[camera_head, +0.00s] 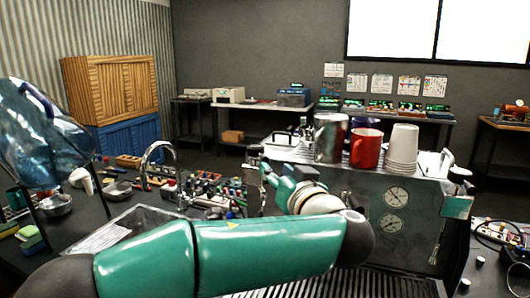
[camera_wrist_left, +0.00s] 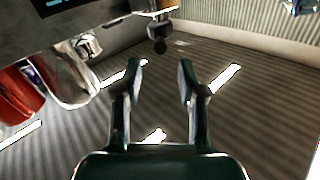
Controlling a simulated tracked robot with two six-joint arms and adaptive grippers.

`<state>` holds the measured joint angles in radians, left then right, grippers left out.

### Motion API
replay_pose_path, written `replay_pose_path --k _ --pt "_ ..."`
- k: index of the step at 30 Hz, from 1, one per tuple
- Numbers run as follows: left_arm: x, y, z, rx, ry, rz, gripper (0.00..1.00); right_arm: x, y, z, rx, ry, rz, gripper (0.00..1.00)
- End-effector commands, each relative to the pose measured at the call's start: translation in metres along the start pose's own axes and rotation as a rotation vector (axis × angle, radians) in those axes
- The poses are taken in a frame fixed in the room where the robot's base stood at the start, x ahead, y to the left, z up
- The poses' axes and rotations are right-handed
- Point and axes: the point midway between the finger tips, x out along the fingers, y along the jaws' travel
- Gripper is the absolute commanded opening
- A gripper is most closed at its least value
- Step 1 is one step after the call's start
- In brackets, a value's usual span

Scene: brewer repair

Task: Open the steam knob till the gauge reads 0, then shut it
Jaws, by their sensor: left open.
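The steel brewer (camera_head: 350,190) stands right of centre in the head view. Two round gauges, an upper one (camera_head: 396,195) and a lower one (camera_head: 391,222), are on its face; their needles are too small to read. My left arm crosses in front of it, and my left gripper (camera_head: 262,168) is at the brewer's left end, small and partly hidden. In the left wrist view the left gripper (camera_wrist_left: 160,70) is open with nothing between its fingers. A dark knob-like part (camera_wrist_left: 158,38), perhaps the steam knob, shows just beyond the fingertips, apart from them. My right gripper is not seen.
A red mug (camera_head: 366,148), a steel pitcher (camera_head: 330,138) and stacked paper cups (camera_head: 403,150) stand on the brewer's top. A sink with a curved tap (camera_head: 158,155) and many small items crowd the counter to the left.

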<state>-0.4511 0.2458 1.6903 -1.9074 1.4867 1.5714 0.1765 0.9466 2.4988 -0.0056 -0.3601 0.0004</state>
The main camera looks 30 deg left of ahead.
Motion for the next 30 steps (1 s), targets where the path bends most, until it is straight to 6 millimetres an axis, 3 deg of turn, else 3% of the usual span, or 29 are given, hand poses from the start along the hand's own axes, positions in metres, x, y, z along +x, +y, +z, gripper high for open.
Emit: replay_pose_path --k 6,12,25,26,30 --pt "0.047 -0.002 -0.004 0.001 -0.002 -0.004 0.40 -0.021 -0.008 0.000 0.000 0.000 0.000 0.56" --pt "0.073 -0.001 -0.002 -0.001 0.000 -0.002 0.40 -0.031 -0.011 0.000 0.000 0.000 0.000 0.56" --pt "0.083 0.000 0.000 -0.001 0.001 0.001 0.40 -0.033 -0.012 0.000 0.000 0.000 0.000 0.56" --pt "0.083 0.000 0.000 -0.001 0.001 0.000 0.39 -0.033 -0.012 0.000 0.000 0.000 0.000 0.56" --pt "0.083 0.000 0.000 -0.001 0.000 0.000 0.15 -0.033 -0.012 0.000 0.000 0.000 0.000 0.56"
